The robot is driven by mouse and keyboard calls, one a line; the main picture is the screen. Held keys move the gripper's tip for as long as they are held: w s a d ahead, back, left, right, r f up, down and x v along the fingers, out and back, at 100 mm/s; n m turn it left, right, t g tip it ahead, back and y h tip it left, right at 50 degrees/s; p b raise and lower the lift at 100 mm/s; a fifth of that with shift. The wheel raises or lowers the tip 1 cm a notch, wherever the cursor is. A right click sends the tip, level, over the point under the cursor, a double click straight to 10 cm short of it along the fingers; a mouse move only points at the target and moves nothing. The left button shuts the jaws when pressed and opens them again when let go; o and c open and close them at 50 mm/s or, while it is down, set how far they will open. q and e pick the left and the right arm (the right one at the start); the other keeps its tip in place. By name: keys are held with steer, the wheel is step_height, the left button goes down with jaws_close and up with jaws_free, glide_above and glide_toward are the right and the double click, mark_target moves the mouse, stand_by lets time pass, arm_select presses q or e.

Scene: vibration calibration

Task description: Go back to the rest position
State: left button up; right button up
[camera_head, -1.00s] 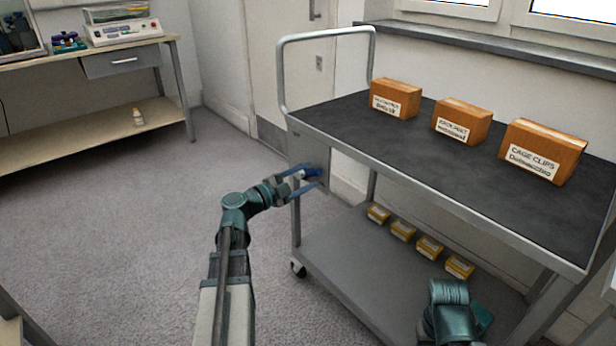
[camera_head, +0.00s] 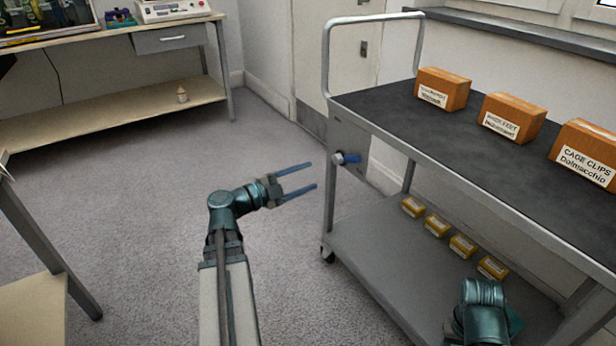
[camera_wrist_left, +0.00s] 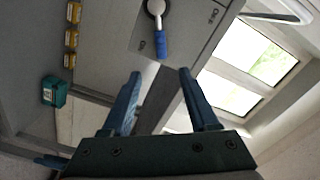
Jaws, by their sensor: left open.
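My left gripper (camera_head: 312,176) is open and empty, its two blue fingers pointing right toward the cart. A small lever with a blue grip (camera_head: 350,158) sits on the end panel of the grey cart (camera_head: 336,118). The fingertips are apart from the lever, with a gap between. In the left wrist view, the lever's blue grip (camera_wrist_left: 161,42) lies beyond the open fingers (camera_wrist_left: 160,75), with small lettering beside it that is hard to read. Part of my right arm shows at the bottom right; its fingers are not visible.
Several cardboard boxes (camera_head: 513,118) stand on the cart's top and several small yellow boxes (camera_head: 462,246) on its lower shelf. A workbench (camera_head: 100,122) stands back left, another table edge (camera_head: 35,305) front left. The carpet (camera_head: 150,190) between is clear.

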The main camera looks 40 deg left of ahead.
stand_by(0.3)
arm_select(q)
steer(key=d+f+n+g+h+p, duration=0.1)
steer(key=d+f+g, duration=0.25)
steer(key=d, duration=0.45)
steer(key=d+f+n+g+p, duration=0.15)
steer(key=d+g, duration=0.25)
steer(key=d, duration=0.4)
steer(key=d+f+n+g+h+p, duration=0.1)
steer(key=d+f+g+p, duration=0.2)
steer(key=d, duration=0.5)
steer(key=s+d+f+n+g+y+p, duration=0.4)
steer(key=s+d+n+g+y, duration=0.2)
steer(key=s+d+n+y, duration=0.5)
step_height(320, 180, up, 38)
steer(key=d+m+h+p, duration=0.1)
steer(key=p, duration=3.7)
steer(key=shift+w+d+m, duration=0.2)
steer(key=shift+w+m, duration=0.05)
steer(key=shift+m, duration=0.1)
steer(key=shift+f, duration=0.15)
